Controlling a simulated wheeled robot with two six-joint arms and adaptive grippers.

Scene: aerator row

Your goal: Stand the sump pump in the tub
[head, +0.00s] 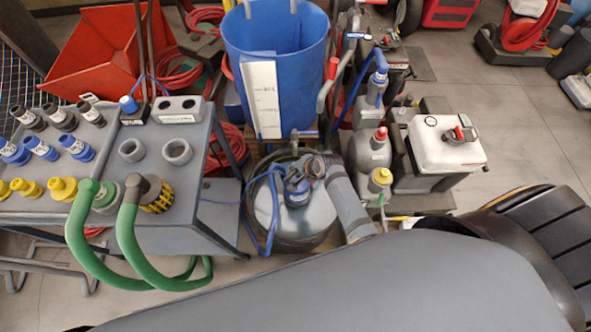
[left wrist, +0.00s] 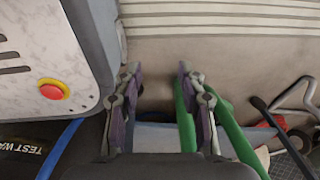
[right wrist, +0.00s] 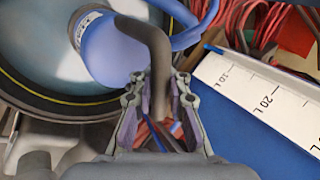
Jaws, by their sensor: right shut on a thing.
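The sump pump (head: 297,191) is blue with a grey handle and a blue hose. It also shows in the right wrist view (right wrist: 112,50). My right gripper (head: 306,172) is shut on the pump's handle; its fingers (right wrist: 158,100) close around it in the right wrist view. The tub (head: 318,236) is round and dark-rimmed, with a pale bluish inside (right wrist: 35,50). The pump overlaps the tub's opening; I cannot tell whether its base touches the bottom. My left gripper (left wrist: 158,90) is open and empty in the left wrist view, outside the head view.
A tall blue bin (head: 300,80) with a litre scale stands behind the tub. A grey cart (head: 205,215) with coloured fittings and green hoses is left. Grey bottles (head: 370,150) and a white-topped unit (head: 435,145) stand right.

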